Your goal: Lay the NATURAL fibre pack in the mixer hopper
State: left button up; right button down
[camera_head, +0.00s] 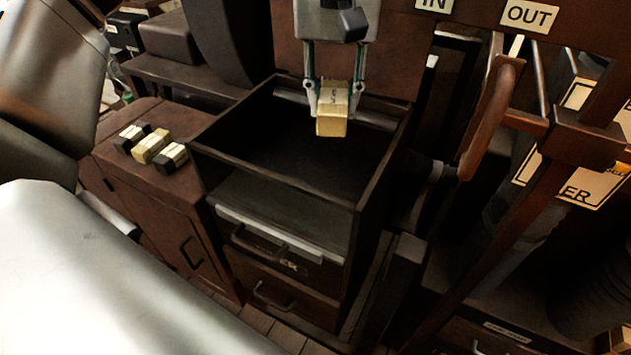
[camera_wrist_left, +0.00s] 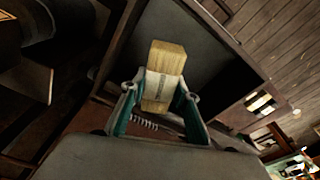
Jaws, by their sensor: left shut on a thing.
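My left gripper (camera_head: 333,92) hangs at the top centre of the head view. It is shut on a straw-coloured pack (camera_head: 332,124) with a pale paper band; the lettering is too small to read. The pack also shows between the fingers in the left wrist view (camera_wrist_left: 164,62). In the head view the pack appears over the back part of an open dark box, the mixer hopper (camera_head: 280,176). I cannot tell how high above its floor the pack is. The hopper's visible floor is bare. My right gripper is not in view.
Several banded packs, dark and straw-coloured (camera_head: 151,146), lie on a brown cabinet (camera_head: 115,155) left of the hopper. Drawers (camera_head: 285,296) are below the hopper.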

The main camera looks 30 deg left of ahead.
aim_at(328, 196)
pick_arm(q)
notch_tip(328, 196, down, 20)
jog(key=shift+r, duration=0.2)
jog(key=shift+f, duration=0.1)
dwell(0.3)
jog(key=o, duration=1.1)
jog(key=shift+a, duration=0.1)
jog(key=r, duration=0.4)
jog(key=s+r, duration=0.1)
jog(key=r, duration=0.7)
jog(key=shift+s+d+r+b, duration=0.1)
jog(key=shift+s+d+b, duration=0.1)
jog(key=shift+d+b, duration=0.15)
